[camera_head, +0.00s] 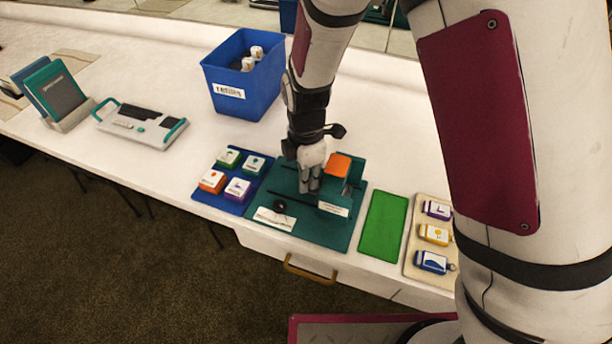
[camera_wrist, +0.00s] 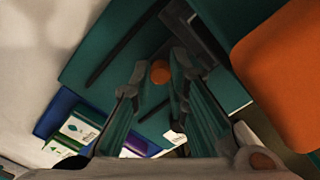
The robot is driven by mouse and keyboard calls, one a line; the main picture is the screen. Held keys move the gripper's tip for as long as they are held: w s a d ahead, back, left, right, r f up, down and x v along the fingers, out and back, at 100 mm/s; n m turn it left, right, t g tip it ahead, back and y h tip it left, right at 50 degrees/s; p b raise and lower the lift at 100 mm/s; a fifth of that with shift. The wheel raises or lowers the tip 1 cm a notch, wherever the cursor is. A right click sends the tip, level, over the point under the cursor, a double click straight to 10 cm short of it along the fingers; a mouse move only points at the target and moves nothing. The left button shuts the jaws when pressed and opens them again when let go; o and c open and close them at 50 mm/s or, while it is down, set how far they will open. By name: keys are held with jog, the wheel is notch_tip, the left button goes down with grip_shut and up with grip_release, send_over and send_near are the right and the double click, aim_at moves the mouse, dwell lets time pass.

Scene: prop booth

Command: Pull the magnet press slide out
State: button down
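The magnet press has a dark green base (camera_head: 337,232) on the white table, with an orange block (camera_head: 338,166) at its back right; the block also shows large in the wrist view (camera_wrist: 285,70). Which part is the slide is unclear.
A blue tray (camera_head: 203,197) of coloured blocks lies left of the press. A green mat (camera_head: 383,226) and a beige tray (camera_head: 413,268) of tagged pieces lie right. A blue bin (camera_head: 243,98) stands behind. A drawer handle (camera_head: 309,271) juts from the table front.

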jog(key=a, duration=0.1)
jog(key=w+a, duration=0.1)
jog(key=a, duration=0.2)
jog(key=shift+w+a+b, duration=0.25)
jog(key=shift+w+b, duration=0.1)
jog(key=c, duration=1.8)
grip_release()
notch_tip(320, 180, up, 12)
